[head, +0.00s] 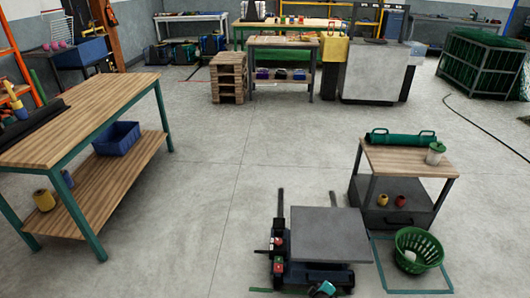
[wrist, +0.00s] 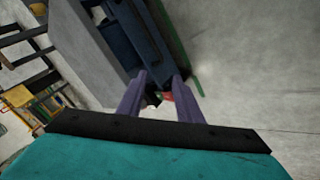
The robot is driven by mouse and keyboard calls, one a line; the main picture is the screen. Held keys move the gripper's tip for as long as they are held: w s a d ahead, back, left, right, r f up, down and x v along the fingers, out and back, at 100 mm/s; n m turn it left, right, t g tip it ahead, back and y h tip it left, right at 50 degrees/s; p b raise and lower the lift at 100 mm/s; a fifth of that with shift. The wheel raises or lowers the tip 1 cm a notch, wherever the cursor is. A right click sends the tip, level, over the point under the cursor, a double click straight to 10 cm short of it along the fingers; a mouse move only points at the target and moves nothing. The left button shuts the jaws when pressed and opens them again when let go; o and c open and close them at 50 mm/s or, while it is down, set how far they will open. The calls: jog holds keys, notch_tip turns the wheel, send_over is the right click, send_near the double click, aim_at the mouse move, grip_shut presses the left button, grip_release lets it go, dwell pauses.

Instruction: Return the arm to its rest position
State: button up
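My gripper (wrist: 160,82) shows in the wrist view as two purple fingers beyond a black bar and a teal body. The fingers are apart, with a gap between them, and nothing is held. Past the fingertips are dark blue beams, a grey slab and a small red part, at a distance I cannot judge. In the head view, a small teal and black part at the bottom edge appears to be the end of my arm. It is low, at the front of a cart with a grey top (head: 328,236). The rest of my arm is out of view.
A workbench (head: 95,105) with a blue bin (head: 117,138) stands at left. A small wooden-topped stand (head: 408,160) bears a green roll (head: 402,138) and a cup (head: 435,153). A green basket (head: 418,250) is on the floor at right. The middle floor is clear.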

jog(key=s+a+m+g, duration=0.2)
jog(key=s+m+g, duration=0.2)
jog(key=s, duration=0.9)
jog(key=s+a+m+g+y+p, duration=0.1)
jog(key=s+m+g, duration=0.4)
jog(key=s, duration=0.8)
jog(key=a+g, duration=0.1)
jog(key=g, duration=0.2)
jog(key=shift+s+g, duration=0.25)
jog(key=shift+g, duration=0.15)
